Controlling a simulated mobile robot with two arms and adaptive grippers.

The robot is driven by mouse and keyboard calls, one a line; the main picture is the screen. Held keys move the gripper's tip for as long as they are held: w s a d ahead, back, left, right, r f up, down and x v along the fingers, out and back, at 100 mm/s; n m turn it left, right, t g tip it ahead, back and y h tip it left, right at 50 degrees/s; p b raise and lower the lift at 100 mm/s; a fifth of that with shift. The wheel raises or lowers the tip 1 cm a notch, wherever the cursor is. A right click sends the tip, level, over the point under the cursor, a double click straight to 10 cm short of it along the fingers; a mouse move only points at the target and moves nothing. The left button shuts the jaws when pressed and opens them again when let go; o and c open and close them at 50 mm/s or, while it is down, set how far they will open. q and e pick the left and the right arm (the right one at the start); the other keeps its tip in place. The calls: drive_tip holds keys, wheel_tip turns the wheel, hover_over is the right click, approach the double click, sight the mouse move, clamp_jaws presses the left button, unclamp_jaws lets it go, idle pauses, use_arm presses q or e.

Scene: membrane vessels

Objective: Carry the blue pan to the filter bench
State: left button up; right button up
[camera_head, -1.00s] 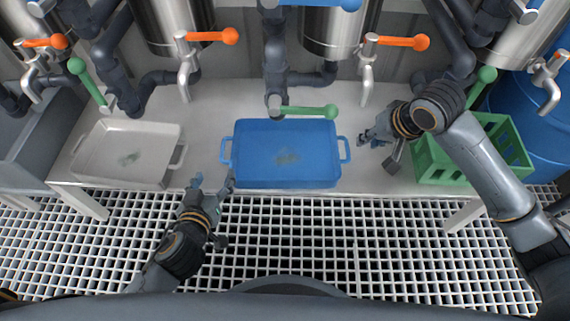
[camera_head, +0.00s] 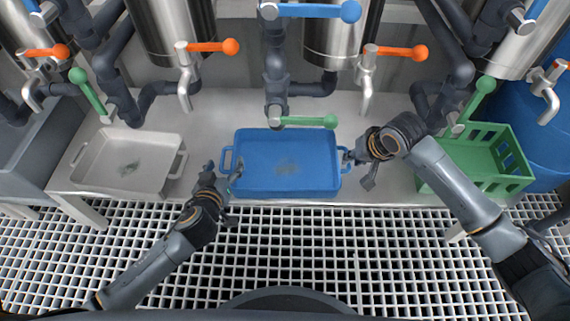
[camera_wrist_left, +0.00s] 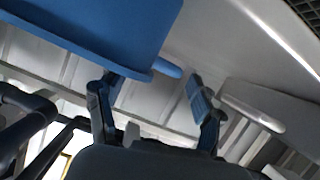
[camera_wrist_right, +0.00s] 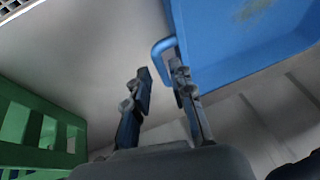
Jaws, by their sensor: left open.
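The blue pan (camera_head: 287,160) stands level on the grey bench under a green-handled valve, with a dark greenish patch on its floor. My left gripper (camera_head: 223,168) is open at the pan's left handle; in the left wrist view the handle end (camera_wrist_left: 166,68) shows beyond and between the spread fingers (camera_wrist_left: 152,95). My right gripper (camera_head: 350,159) is at the pan's right handle. In the right wrist view its fingers (camera_wrist_right: 158,75) are apart, with the handle loop (camera_wrist_right: 163,45) at their tips; whether they touch it I cannot tell. I cannot identify the filter bench.
A light grey pan (camera_head: 125,160) stands to the left on the same bench (camera_head: 390,110). A green crate (camera_head: 480,160) is at the right, near a blue drum (camera_head: 550,130). Steel vessels, pipes and orange and green valve handles (camera_head: 310,121) hang above. Grating floor (camera_head: 330,240) lies in front.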

use_arm(q)
drive_tip(key=shift+x, duration=2.15)
use_arm(e)
drive_tip(key=shift+x, duration=2.15)
use_arm(q)
drive_tip(key=c, duration=0.7)
use_arm(e)
clamp_jaws()
use_arm(q)
clamp_jaws()
use_arm(e)
drive_tip(key=shift+r, duration=0.1)
